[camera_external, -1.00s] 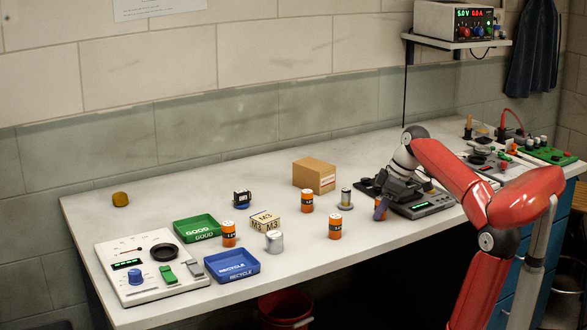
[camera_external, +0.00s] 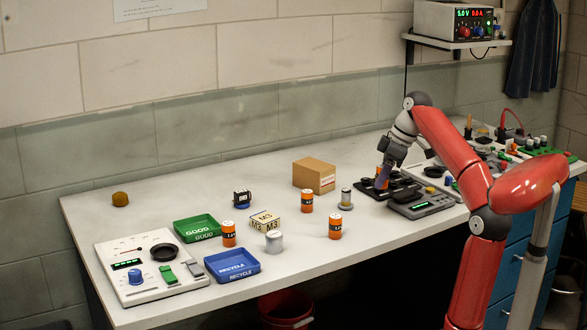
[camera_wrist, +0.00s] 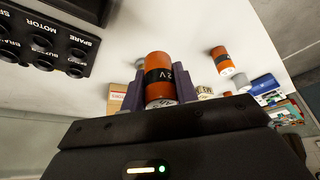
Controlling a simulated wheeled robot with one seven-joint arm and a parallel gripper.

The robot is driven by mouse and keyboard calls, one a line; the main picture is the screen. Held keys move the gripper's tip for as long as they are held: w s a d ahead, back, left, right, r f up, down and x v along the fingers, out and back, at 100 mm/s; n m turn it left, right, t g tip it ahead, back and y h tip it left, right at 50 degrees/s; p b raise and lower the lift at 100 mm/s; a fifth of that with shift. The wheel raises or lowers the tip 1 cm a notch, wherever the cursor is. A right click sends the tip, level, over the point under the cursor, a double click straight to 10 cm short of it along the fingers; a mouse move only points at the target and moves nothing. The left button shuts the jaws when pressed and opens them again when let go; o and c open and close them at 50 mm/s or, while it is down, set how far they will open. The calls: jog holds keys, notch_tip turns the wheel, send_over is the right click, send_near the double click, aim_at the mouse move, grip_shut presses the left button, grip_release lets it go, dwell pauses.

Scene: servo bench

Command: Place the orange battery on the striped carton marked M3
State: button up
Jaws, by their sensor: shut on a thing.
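My gripper (camera_external: 383,178) is shut on an orange battery with a black band, at the right of the bench by a black tray. In the wrist view the held battery (camera_wrist: 159,72) sits between the two purple fingers. The striped carton marked M3 (camera_external: 265,221), small and pale with dark lettering, stands mid-bench, well left of my gripper. Part of it shows behind the fingers in the wrist view (camera_wrist: 205,92). Other orange batteries stand upright: one left of the carton (camera_external: 229,234), one to its right (camera_external: 307,201) and one nearer the front edge (camera_external: 335,226).
A brown cardboard box (camera_external: 314,176) stands behind the batteries. Green (camera_external: 197,229) and blue (camera_external: 232,266) trays are left.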

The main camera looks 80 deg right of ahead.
jog(key=w+r, duration=0.3)
jog(key=w, duration=0.4)
jog(key=p, duration=0.2)
send_over(259, 216)
jog(key=s, duration=0.1)
jog(key=f, duration=0.2)
jog(key=shift+m, duration=0.3)
jog(key=shift+s+f+b, duration=0.15)
jog(key=shift+f+b, duration=0.4)
jog(key=shift+f, duration=1.2)
jog(key=shift+s+f+b, duration=0.1)
jog(key=shift+f+b, duration=0.4)
jog(key=shift+f, duration=1.25)
jog(key=shift+f, duration=0.1)
jog(key=o, duration=1)
jog(key=shift+o, duration=0.2)
